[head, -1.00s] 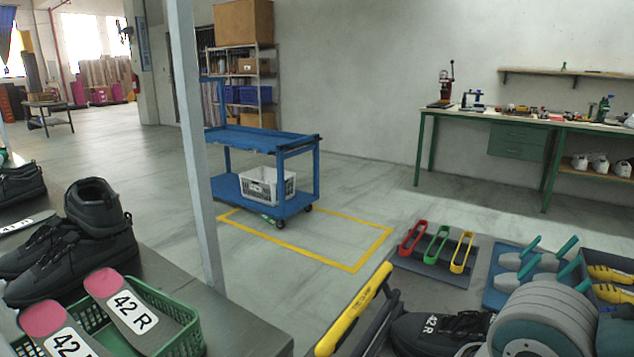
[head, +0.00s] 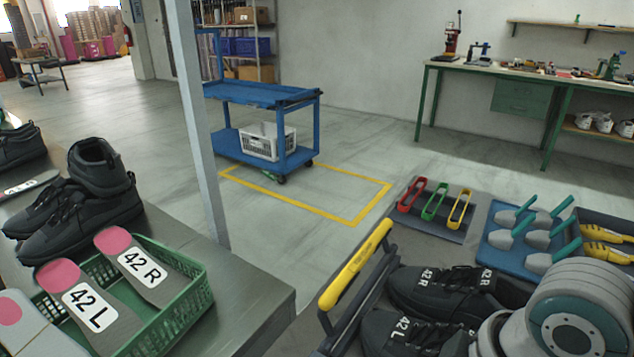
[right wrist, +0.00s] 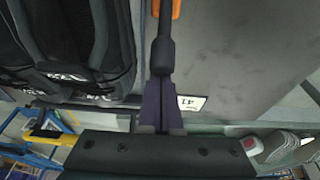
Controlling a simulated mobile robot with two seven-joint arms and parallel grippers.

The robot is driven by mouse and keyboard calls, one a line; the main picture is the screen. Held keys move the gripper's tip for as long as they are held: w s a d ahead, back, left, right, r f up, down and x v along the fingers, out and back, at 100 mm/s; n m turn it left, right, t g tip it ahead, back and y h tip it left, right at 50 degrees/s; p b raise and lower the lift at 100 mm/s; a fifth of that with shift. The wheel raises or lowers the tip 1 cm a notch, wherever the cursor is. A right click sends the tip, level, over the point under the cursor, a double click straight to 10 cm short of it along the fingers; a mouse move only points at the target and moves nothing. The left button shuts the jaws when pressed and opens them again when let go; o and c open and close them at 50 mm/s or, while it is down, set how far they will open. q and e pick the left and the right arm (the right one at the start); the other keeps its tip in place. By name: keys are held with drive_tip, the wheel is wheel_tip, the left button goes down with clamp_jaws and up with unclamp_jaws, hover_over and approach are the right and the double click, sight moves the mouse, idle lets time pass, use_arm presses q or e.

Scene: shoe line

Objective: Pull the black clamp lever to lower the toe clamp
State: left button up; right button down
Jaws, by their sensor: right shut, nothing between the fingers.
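The black clamp lever (right wrist: 162,55) shows in the right wrist view, a thin shaft with a thick black knob. Its far end meets an orange part (right wrist: 176,8) at the top edge. My right gripper (right wrist: 161,85) is shut and empty, its dark purple fingers in line with the knob end. Whether the fingertips touch the knob I cannot tell. The toe clamp itself is not clearly seen. In the head view my right arm fills the lower right corner and its gripper is out of sight. My left gripper is in neither current view.
Black shoes (head: 455,289) lie beside my right arm and also fill the left of the wrist view (right wrist: 70,45). A yellow handle bar (head: 355,264) stands left of them. A green basket (head: 207,292) with labelled insoles sits at left. A grey post (head: 202,130) rises between benches.

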drive_tip(key=shift+s+d+f+p, duration=0.15)
drive_tip(key=shift+s+d, duration=0.15)
drive_tip(key=shift+d, duration=0.15)
drive_tip(key=shift+s+d+p, duration=0.15)
drive_tip(key=shift+s+d, duration=0.1)
drive_tip(key=shift+d, duration=0.2)
drive_tip(key=shift+s+d, duration=0.35)
drive_tip(key=shift+d, duration=0.1)
drive_tip(key=shift+s+d+p, duration=0.75)
drive_tip(key=shift+d, duration=0.35)
drive_tip(key=shift+s+d+p, duration=0.3)
drive_tip(key=shift+s+d, duration=0.3)
drive_tip(key=shift+d, duration=0.3)
drive_tip(key=shift+a, duration=0.1)
drive_tip(key=shift+w+a, duration=0.45)
drive_tip(key=shift+a, duration=0.1)
wheel_tip(320, 180, up, 9)
drive_tip(key=p, duration=0.8)
drive_tip(key=shift+p, duration=0.4)
